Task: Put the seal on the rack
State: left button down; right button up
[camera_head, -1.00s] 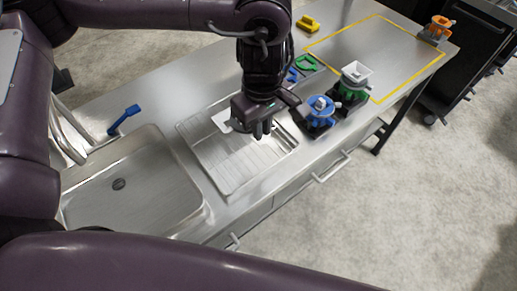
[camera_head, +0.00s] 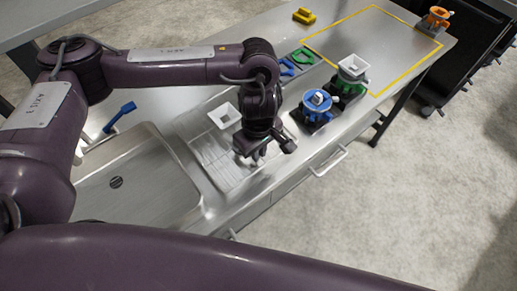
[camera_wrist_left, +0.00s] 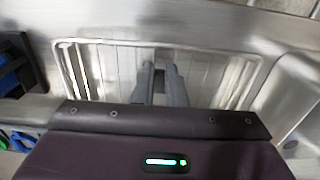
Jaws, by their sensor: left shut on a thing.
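My left gripper (camera_head: 256,158) is shut above the front right part of the wire rack (camera_head: 207,152) on the drainboard. In the left wrist view the two grey fingers (camera_wrist_left: 160,72) stand close together over the rack (camera_wrist_left: 99,70). My right gripper is not in view.
Blue (camera_head: 287,67) and green (camera_head: 302,57) rings lie behind. Blue (camera_head: 318,102), green (camera_head: 352,75) and orange (camera_head: 436,18) dispensers stand to the right. The sink (camera_head: 140,195) is left.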

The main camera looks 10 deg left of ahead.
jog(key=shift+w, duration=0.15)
pick_arm(q)
jog(key=shift+f+b, duration=0.25)
jog(key=shift+b, duration=0.05)
jog(key=c, duration=1.5)
grip_release()
jog(key=shift+r, duration=0.1)
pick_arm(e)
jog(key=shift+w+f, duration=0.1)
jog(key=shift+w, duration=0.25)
pick_arm(q)
jog(key=shift+r+p, duration=0.35)
jog(key=shift+r, duration=0.05)
notch_tip(320, 180, up, 12)
jog(key=shift+f, duration=0.2)
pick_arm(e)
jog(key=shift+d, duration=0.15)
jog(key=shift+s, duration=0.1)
